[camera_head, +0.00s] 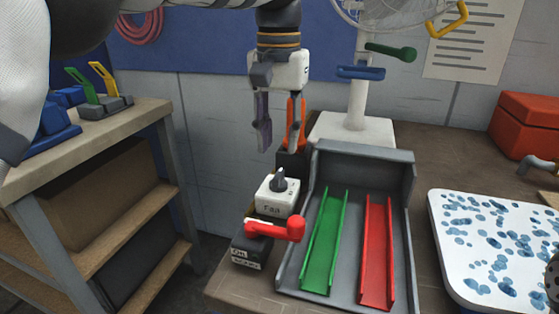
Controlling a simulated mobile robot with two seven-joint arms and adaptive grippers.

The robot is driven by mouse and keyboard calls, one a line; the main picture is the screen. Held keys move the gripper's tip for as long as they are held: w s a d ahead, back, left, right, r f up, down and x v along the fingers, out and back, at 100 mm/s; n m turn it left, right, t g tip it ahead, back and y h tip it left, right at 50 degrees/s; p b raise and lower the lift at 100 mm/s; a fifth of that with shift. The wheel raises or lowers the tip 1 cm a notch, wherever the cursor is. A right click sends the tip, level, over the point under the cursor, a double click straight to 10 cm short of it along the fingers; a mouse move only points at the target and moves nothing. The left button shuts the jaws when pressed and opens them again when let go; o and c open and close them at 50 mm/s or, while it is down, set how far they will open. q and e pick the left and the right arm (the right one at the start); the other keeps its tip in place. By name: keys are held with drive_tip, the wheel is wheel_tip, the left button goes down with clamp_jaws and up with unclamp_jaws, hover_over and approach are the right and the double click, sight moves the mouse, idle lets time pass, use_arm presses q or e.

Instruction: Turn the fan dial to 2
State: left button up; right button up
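The fan dial is a dark pointed knob (279,181) on top of a white box labelled "Fan" (275,200) near the table's left front. The small numbers around the knob are too small to read. The white fan (356,128) stands behind it, its cage cut off by the top edge. My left gripper (279,146) hangs fingers down above and slightly behind the dial, apart from it. Its fingers are spread, with nothing seen between them. My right gripper is not in view.
A red lever (275,229) sits on a dark box just in front of the dial. A grey tray (402,172) with green and red channels stands close on its right. A blue-spotted white board (485,245) and a red toolbox (527,125) are further right.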

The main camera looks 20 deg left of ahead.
sight(279, 173)
use_arm(q)
wheel_tip(279, 173, down, 6)
drive_tip(key=shift+w+f+p, duration=0.15)
drive_tip(key=shift+f+p, duration=0.1)
drive_tip(key=shift+p, duration=0.05)
drive_tip(key=c, duration=0.7)
clamp_jaws()
